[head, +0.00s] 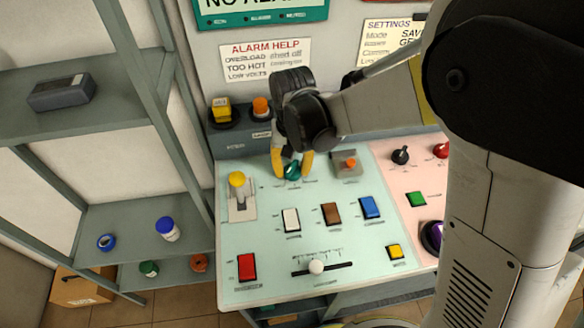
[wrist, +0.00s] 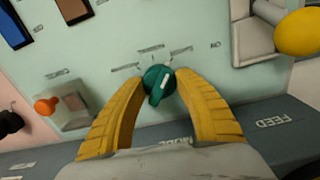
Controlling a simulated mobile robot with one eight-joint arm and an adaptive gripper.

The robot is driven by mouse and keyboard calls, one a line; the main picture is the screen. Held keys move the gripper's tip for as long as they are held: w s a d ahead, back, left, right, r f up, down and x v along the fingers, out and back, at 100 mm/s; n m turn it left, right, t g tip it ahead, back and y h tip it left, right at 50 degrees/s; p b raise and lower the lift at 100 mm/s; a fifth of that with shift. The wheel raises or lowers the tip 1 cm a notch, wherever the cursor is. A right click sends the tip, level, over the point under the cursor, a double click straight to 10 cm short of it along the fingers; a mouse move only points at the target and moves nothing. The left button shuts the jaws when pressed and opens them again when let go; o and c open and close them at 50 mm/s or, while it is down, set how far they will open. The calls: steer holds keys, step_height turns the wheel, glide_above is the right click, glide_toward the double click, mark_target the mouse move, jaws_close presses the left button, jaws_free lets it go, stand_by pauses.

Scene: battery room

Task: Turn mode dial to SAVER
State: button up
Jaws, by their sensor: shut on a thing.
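The mode dial (head: 292,173) is a small teal knob near the back of the pale green panel. In the wrist view the dial (wrist: 157,84) shows a raised grip with a white mark, slanted from upper right to lower left. My gripper (head: 291,166) has its two yellow fingers around the dial, and in the wrist view the fingertips (wrist: 160,80) touch it on both sides. Short tick lines and small labels surround the dial; they are too blurred to read. In the head view the fingers partly hide it.
Close by are a yellow-knobbed lever (head: 237,181) and an orange button (head: 350,163) on a grey plate. White, brown and blue rocker switches (head: 331,214) and a slider (head: 317,266) lie nearer the front. Shelves (head: 85,100) stand at left.

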mark_target(292, 166)
steer(key=shift+m, duration=0.6)
steer(key=o, duration=1.2)
step_height(292, 166, up, 12)
